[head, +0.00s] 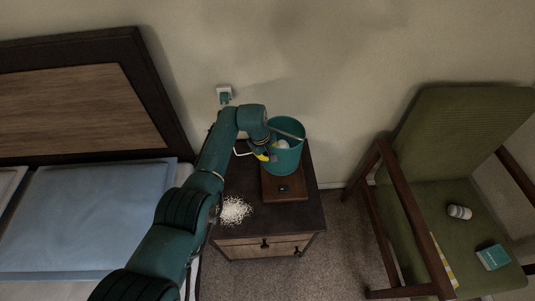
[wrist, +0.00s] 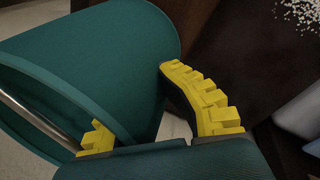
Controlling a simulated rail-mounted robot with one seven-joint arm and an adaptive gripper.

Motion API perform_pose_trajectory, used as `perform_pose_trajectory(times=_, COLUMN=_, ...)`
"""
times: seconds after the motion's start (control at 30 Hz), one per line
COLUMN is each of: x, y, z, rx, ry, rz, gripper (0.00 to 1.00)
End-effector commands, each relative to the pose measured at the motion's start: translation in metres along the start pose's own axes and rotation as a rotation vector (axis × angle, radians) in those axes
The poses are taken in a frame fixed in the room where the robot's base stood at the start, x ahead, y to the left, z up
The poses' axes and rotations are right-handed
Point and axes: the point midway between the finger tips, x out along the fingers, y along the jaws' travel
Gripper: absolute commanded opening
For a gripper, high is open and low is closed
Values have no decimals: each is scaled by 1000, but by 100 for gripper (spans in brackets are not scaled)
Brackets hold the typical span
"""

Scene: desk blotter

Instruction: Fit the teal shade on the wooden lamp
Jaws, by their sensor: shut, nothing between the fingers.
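The teal shade (head: 285,165) is an open-topped cylinder above the wooden lamp's square base (head: 285,195), with a bar across its opening and a pale bulb (head: 281,145) showing inside. I cannot tell whether it is seated on the lamp. It fills the left of the wrist view (wrist: 120,45). My gripper (head: 263,157) is at the shade's left side, with nothing held. In the wrist view, my yellow fingers (wrist: 150,105) lie close to the shade's wall and rim, which hide part of the left finger. The lamp's stem is hidden.
The lamp stands on a dark nightstand (head: 310,208), with a pile of white bits (head: 235,210) at its front left. A bed (head: 90,210) is on the left. A green chair (head: 455,165) is on the right. A wall outlet with a plug (head: 225,95) is behind.

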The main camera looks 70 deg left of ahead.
Motion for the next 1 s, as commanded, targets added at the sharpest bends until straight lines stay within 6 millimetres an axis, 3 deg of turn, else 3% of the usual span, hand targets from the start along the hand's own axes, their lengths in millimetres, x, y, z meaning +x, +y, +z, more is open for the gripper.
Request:
perform_pose_trajectory(times=0.17, x=4, y=0, z=0, rx=0, ry=1, rz=1, gripper=0)
perform_pose_trajectory(times=0.37, x=3, y=0, z=0, rx=0, ry=0, rz=1, gripper=37)
perform_pose_trajectory(times=0.73, x=-3, y=0, z=0, rx=0, ry=1, rz=2, gripper=37)
perform_pose_trajectory(times=0.87, x=-26, y=0, z=-1, rx=0, ry=4, rz=4, gripper=37)
perform_pose_trajectory(times=1.0, x=-64, y=0, z=-1, rx=-1, ry=4, rz=4, gripper=37)
